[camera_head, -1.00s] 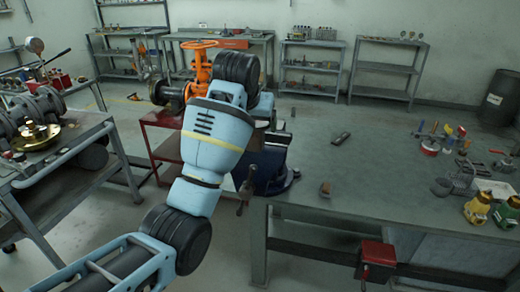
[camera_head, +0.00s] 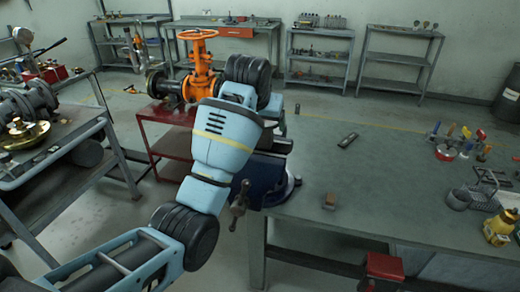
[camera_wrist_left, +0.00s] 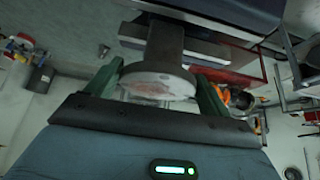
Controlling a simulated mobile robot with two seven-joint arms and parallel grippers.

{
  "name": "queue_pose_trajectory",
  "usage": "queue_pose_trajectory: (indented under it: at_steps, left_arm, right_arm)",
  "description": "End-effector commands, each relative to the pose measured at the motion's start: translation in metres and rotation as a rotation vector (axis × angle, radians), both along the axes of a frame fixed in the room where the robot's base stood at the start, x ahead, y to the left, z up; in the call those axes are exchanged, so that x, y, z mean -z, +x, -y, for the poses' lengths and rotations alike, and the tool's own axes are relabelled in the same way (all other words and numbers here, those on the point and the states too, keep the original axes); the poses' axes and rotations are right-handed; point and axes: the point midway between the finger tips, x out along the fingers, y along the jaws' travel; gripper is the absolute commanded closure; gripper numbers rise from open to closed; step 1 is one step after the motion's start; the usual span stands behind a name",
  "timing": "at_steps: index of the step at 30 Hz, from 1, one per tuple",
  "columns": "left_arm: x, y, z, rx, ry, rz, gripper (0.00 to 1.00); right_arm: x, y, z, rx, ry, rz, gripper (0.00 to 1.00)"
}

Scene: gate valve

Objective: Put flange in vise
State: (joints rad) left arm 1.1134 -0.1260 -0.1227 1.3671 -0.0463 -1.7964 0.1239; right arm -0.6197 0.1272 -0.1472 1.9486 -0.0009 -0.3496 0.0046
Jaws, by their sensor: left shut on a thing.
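In the left wrist view my left gripper (camera_wrist_left: 157,88) is shut, its green fingers on either side of a round, pale, worn flange (camera_wrist_left: 160,78). A dark neck extends from the flange toward the grey jaws of the vise (camera_wrist_left: 215,50). I cannot tell whether the neck is between the jaws or just in front of them. In the head view the blue vise (camera_head: 264,178) sits at the left corner of the workbench, partly behind my left arm. That arm hides the gripper and the flange there. My right gripper is not in view.
An orange gate valve (camera_head: 198,65) is on a red cart (camera_head: 165,115) behind my arm. Another cart (camera_head: 60,155) stands left.

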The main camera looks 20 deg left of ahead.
Motion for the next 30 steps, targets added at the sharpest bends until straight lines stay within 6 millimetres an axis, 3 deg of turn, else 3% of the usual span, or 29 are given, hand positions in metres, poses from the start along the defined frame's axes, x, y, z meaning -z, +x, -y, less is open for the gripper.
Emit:
queue_pose_trajectory:
  at_steps: [6,16,24,30]
  left_arm:
    - [0.023,0.001,0.0,0.0,0.0,0.01,0.75]
    - [0.031,0.001,0.0,0.0,0.0,0.012,0.75]
    - [0.06,0.001,0.0,-0.001,0.0,0.01,0.75]
    - [0.065,0.001,0.0,0.0,0.0,0.013,0.75]
  right_arm:
    - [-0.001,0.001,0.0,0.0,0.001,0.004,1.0]
    - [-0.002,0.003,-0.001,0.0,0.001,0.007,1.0]
    - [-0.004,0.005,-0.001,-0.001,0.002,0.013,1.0]
    - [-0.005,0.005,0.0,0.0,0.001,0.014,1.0]
